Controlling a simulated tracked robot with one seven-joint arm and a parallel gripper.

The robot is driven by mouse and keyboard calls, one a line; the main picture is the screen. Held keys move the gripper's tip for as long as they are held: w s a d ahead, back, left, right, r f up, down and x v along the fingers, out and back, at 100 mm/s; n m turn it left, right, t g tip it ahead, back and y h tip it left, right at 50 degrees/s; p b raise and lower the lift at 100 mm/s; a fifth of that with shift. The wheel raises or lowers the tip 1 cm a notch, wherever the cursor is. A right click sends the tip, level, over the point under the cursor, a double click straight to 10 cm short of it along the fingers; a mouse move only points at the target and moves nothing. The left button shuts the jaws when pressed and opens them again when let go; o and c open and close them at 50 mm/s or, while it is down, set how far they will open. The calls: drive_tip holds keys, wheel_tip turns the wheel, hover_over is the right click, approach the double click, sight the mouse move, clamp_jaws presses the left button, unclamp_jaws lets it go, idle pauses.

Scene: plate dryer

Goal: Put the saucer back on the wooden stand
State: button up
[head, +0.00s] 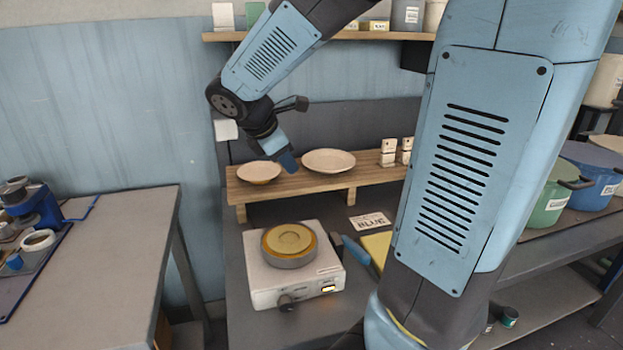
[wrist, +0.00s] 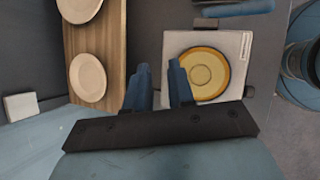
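A yellow saucer (head: 289,239) lies flat on the round grey top of a white plate dryer (head: 265,290). It also shows in the wrist view (wrist: 205,74), right of my fingers. The wooden stand (head: 295,184) is behind the dryer and carries two pale dishes, one left (head: 259,172) and one right (head: 329,161). In the wrist view the stand (wrist: 115,45) is left of my fingers. My gripper (head: 288,162) is above the stand near the left dish. In the wrist view its fingers (wrist: 159,68) are apart with nothing between them.
A card reading BLUE (head: 371,222), a blue-handled tool (head: 355,250) and a yellow pad (head: 378,247) lie right of the dryer. Small white blocks (head: 388,152) stand at the stand's right end. Pots (head: 550,200) are far right. A separate table (head: 110,260) is at left.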

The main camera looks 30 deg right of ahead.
drive_tip(key=s+a+r+m+t+y, duration=0.1)
drive_tip(key=s+r+m+y, duration=0.1)
drive_tip(key=s+m, duration=0.6)
drive_tip(key=s+a+r+m+t+y, duration=0.1)
drive_tip(key=s+m+y, duration=0.3)
drive_tip(key=s+m, duration=0.5)
drive_tip(key=shift+a+r+t, duration=0.3)
drive_tip(key=shift+r+t, duration=0.05)
drive_tip(key=shift+t, duration=0.15)
drive_tip(key=shift+o, duration=0.2)
idle(0.9)
